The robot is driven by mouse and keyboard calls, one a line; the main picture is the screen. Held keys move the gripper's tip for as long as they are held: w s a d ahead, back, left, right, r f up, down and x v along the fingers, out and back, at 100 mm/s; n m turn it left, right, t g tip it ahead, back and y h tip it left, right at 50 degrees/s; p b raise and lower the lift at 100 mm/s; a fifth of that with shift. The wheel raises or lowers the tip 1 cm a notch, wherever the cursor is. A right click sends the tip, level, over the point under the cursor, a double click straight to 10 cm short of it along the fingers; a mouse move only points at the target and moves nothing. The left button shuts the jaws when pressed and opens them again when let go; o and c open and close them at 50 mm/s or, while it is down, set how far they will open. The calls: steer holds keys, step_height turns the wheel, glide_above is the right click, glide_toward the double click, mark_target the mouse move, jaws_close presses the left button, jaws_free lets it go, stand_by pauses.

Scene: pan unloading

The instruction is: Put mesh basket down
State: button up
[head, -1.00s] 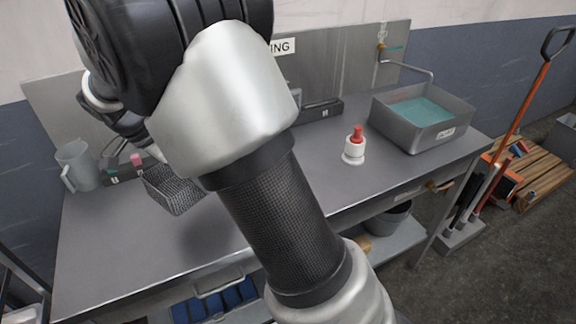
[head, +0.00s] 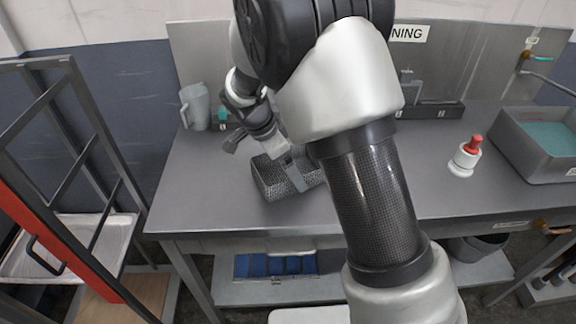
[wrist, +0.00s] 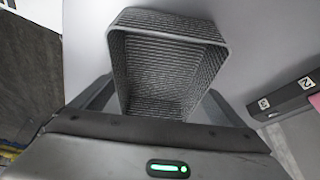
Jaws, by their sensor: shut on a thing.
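The mesh basket (head: 268,182) is a dark grey wire box, held over the left part of the grey metal table (head: 205,205). My gripper (head: 291,168) is shut on it. In the wrist view the basket (wrist: 165,70) lies between the two fingers of my gripper (wrist: 160,108), its open mouth and ribbed inside facing the camera. The basket looks empty. In the head view it is low and close to the tabletop, but I cannot tell if it touches. My arm hides part of the table to its right.
A grey jug (head: 195,108) stands at the table's back left. A white bottle with a red top (head: 465,157) and a grey basin of bluish liquid (head: 543,143) stand to the right. A rack (head: 75,150) stands left of the table. The table's front left is clear.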

steer(key=o, duration=0.8)
steer(key=v, duration=1.2)
steer(key=s+d+r+n+y, duration=0.3)
steer(key=s+d+r+n, duration=0.2)
steer(key=s+d+r, duration=0.45)
steer(key=shift+s+d+r+n+t+y+p, duration=0.2)
steer(key=shift+s+d+n+t, duration=0.6)
steer(key=shift+s+n, duration=1)
steer(key=shift+s+d+r+n+t+y+p, duration=0.15)
steer(key=shift+s+d+n+t, duration=0.6)
steer(key=shift+s, duration=1.8)
steer(key=shift+s+d+r+n+t+y+p, duration=0.1)
steer(key=shift+s+d+n+t+y, duration=0.2)
steer(key=shift+s+d+n, duration=1.3)
steer(key=shift+s+a, duration=0.4)
steer(key=shift+s, duration=0.2)
